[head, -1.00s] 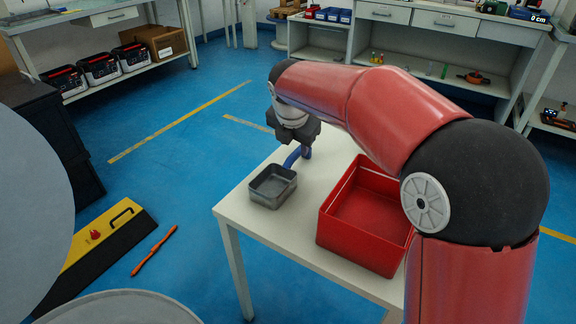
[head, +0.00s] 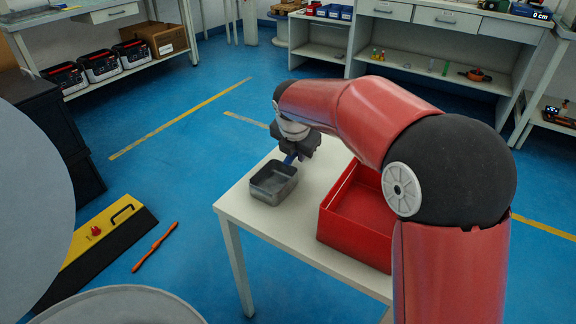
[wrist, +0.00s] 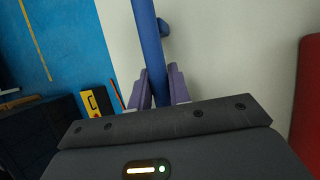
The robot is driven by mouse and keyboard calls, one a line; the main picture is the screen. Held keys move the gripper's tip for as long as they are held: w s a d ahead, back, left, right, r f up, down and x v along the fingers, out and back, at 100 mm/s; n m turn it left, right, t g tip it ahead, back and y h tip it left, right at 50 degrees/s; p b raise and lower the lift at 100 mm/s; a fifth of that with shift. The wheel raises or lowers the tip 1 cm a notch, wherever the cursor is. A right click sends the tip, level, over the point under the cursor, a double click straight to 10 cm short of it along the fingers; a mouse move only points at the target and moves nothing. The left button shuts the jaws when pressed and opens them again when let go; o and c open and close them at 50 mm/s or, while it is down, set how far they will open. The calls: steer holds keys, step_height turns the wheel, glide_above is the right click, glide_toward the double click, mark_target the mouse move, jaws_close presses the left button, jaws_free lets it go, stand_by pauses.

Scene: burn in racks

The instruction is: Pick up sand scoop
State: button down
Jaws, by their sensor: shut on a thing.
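The sand scoop (wrist: 150,45) appears as a blue, rod-like piece with a short side stub in the wrist view. It runs up out of the frame from between the purple fingers of my gripper (wrist: 159,90), which are closed on it from both sides. In the head view my gripper (head: 297,148) is low over the far part of the white table (head: 290,238), and a little of the blue scoop (head: 290,158) shows below it. The scoop's far end is out of the wrist frame. I cannot tell whether it touches the table.
A grey open metal tin (head: 272,199) stands on the table just in front of the scoop. A red open bin (head: 350,243) stands to the right, partly behind my arm. A yellow and black case (head: 95,240) and an orange tool (head: 155,247) lie on the blue floor at left.

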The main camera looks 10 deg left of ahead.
steer(key=shift+r, duration=0.1)
step_height(320, 180, up, 20)
steer(key=p, duration=0.2)
stand_by(0.4)
